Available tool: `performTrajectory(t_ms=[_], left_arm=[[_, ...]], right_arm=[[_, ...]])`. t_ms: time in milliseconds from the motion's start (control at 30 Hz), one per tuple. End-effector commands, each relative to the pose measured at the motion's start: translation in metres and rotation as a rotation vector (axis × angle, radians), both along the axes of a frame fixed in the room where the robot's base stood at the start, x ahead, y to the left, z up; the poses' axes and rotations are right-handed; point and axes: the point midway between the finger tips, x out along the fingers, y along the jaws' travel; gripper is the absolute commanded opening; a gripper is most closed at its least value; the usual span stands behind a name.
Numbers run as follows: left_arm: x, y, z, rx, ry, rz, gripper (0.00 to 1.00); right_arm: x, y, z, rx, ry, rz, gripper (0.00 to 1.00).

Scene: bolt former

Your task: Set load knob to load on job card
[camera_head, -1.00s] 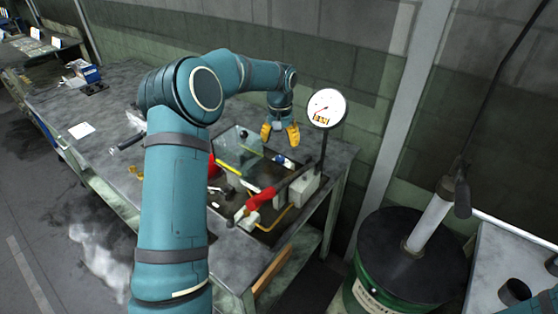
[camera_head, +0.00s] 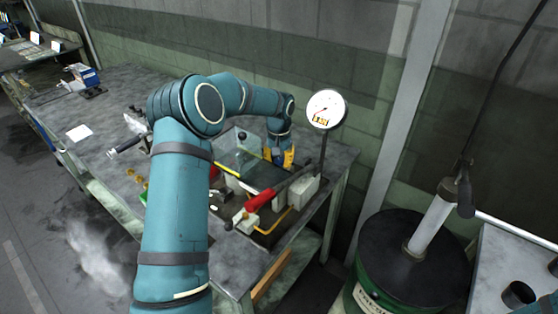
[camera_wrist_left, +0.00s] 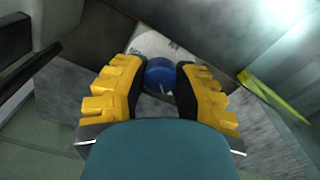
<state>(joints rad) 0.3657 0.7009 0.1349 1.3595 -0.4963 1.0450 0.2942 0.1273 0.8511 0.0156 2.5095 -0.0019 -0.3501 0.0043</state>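A blue knob (camera_wrist_left: 160,75) with a small white mark shows in the left wrist view, over a pale round dial face. I take it for the load knob; the fingers hide it in the head view. My left gripper (camera_head: 279,157) points down at the bench fixture; in the wrist view its yellow fingers (camera_wrist_left: 162,88) stand apart on either side of the knob. I cannot tell whether they touch it. A white sheet (camera_head: 79,132) lies on the bench at left, possibly the job card; its text is unreadable.
A round gauge (camera_head: 326,108) on a post stands right of the left gripper. A red-handled lever (camera_head: 262,200) crosses the fixture's front. A clear guard (camera_head: 238,152) stands left of the gripper. A green drum (camera_head: 412,250) stands right of the bench.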

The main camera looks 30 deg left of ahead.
Motion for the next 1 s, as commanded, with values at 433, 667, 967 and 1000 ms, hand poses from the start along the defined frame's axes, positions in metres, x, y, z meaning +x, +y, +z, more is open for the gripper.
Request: performTrajectory(t_ms=[433, 667, 967, 1000], left_arm=[[0.0, 0.0, 0.002, -0.001, 0.002, -0.164, 0.0], [0.0, 0.0, 0.0, -0.001, 0.001, -0.265, 0.0], [0.0, 0.0, 0.0, -0.001, 0.001, -0.265, 0.45], [0.0, 0.0, 0.0, 0.0, 0.001, -0.265, 0.59]], right_arm=[[-0.002, 0.0, 0.014, 0.001, 0.004, 0.0, 0.47], [-0.001, 0.0, 0.018, 0.001, 0.003, -0.001, 0.47], [-0.001, 0.0, 0.018, 0.001, 0.003, -0.001, 0.47], [-0.001, 0.0, 0.018, 0.001, 0.003, -0.001, 0.47]])
